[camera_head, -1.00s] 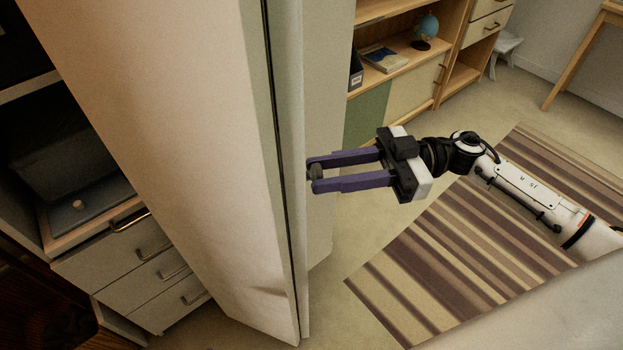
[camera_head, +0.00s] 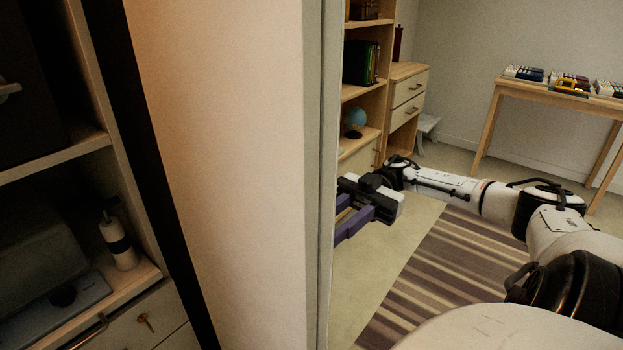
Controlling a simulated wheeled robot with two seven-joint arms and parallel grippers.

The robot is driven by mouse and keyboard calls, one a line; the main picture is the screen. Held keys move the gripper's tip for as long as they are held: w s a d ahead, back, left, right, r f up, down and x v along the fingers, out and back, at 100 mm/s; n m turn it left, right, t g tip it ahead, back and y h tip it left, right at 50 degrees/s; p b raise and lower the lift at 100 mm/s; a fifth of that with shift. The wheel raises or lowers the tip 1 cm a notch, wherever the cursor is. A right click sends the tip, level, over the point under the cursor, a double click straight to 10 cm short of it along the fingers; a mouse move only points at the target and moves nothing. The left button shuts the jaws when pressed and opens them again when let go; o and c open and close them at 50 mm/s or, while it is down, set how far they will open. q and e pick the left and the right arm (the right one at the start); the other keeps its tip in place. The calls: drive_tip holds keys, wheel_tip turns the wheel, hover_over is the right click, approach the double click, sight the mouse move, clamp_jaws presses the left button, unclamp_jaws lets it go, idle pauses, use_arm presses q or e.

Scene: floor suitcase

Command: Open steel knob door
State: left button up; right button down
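A tall pale panel (camera_head: 240,170) fills the middle of the head view, with a narrow grey-green edge strip (camera_head: 326,170) on its right side. I cannot tell how much of this is the door and how much is wall. My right gripper (camera_head: 349,217), with purple fingers, is just right of this strip. Its fingers show some space between them, but the strip hides their tips. The steel knob is hidden in this view, so any grip on it cannot be seen. My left gripper is not in view.
On the left are shelves holding a white bottle (camera_head: 118,240), above a drawer (camera_head: 146,320). On the right, a striped rug (camera_head: 440,270) lies on open floor. A wooden bookcase with a globe (camera_head: 355,119) and a table (camera_head: 550,88) stand at the back.

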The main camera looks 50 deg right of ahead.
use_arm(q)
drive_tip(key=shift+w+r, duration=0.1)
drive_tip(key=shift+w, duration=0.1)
use_arm(e)
drive_tip(key=c, duration=1.4)
unclamp_jaws()
use_arm(q)
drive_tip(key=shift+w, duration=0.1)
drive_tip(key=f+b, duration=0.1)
drive_tip(key=b, duration=0.1)
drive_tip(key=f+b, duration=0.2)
drive_tip(key=b, duration=0.1)
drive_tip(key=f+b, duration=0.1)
drive_tip(key=b, duration=0.1)
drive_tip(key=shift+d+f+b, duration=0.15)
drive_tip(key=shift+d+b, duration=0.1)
drive_tip(key=shift+b, duration=0.05)
use_arm(e)
drive_tip(key=d, duration=0.7)
drive_tip(key=shift+s+d, duration=0.1)
drive_tip(key=shift+d, duration=0.15)
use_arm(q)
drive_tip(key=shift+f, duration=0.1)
